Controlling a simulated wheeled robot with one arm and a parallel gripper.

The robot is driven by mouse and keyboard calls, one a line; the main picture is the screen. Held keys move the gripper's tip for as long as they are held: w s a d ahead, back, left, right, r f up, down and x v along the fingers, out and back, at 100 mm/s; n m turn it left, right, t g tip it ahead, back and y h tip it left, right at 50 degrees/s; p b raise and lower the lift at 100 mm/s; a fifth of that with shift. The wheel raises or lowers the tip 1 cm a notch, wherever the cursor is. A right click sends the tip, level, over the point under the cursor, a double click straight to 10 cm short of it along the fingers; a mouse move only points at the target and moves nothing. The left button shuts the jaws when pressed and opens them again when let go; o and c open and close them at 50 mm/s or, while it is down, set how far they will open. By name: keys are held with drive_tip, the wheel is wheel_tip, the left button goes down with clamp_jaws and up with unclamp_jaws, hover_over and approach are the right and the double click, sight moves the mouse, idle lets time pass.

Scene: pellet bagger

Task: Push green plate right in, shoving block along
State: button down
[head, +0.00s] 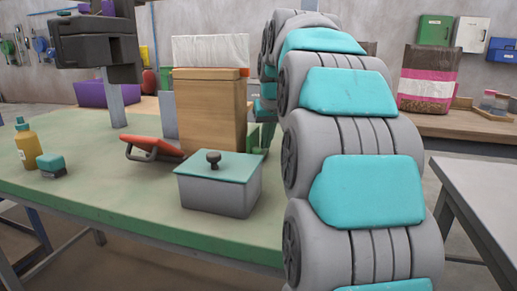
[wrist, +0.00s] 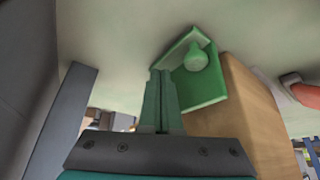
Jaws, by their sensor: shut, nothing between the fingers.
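The green plate (wrist: 200,88) with its round green knob (wrist: 197,60) stands against the side of the wooden block-like body (wrist: 254,125) in the wrist view. My gripper (wrist: 161,74) is shut and empty, its fingertips close beside the plate's left edge; I cannot tell whether they touch. In the head view the wooden body (head: 209,112) stands upright on the green table, and a bit of green (head: 253,137) shows at its right side, beside my arm. My arm hides most of that side. No separate block to be shoved can be made out.
A grey box with a teal lid (head: 218,182) stands in front of the wooden body. An orange part with a handle (head: 153,149) is at its left. A yellow bottle (head: 28,148) and a small teal-topped block (head: 52,166) stand farther left on the green table (head: 105,195).

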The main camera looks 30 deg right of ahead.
sight(243, 113)
drive_tip(key=shift+w+a+p, duration=0.4)
drive_tip(key=shift+w+a, duration=1)
drive_tip(key=shift+w, duration=0.2)
drive_tip(key=shift+w+a+p, duration=0.4)
drive_tip(key=shift+w+a, duration=1)
drive_tip(key=shift+w, duration=0.15)
drive_tip(key=shift+s+d+r+p, duration=0.25)
drive_tip(key=shift+r+p, duration=0.2)
drive_tip(key=shift+r, duration=0.45)
drive_tip(key=shift+s+d+r+p, duration=0.25)
drive_tip(key=shift+r+p, duration=0.25)
drive_tip(key=shift+r, duration=0.4)
drive_tip(key=shift+s+d+r+p, duration=0.25)
drive_tip(key=shift+r+p, duration=0.2)
drive_tip(key=shift+r, duration=0.45)
drive_tip(key=shift+s+d+r, duration=0.15)
drive_tip(key=shift+s+r, duration=0.1)
drive_tip(key=shift+r, duration=0.4)
drive_tip(key=shift+s+d+r, duration=0.15)
drive_tip(key=shift+s+r, duration=0.05)
drive_tip(key=shift+r, duration=0.45)
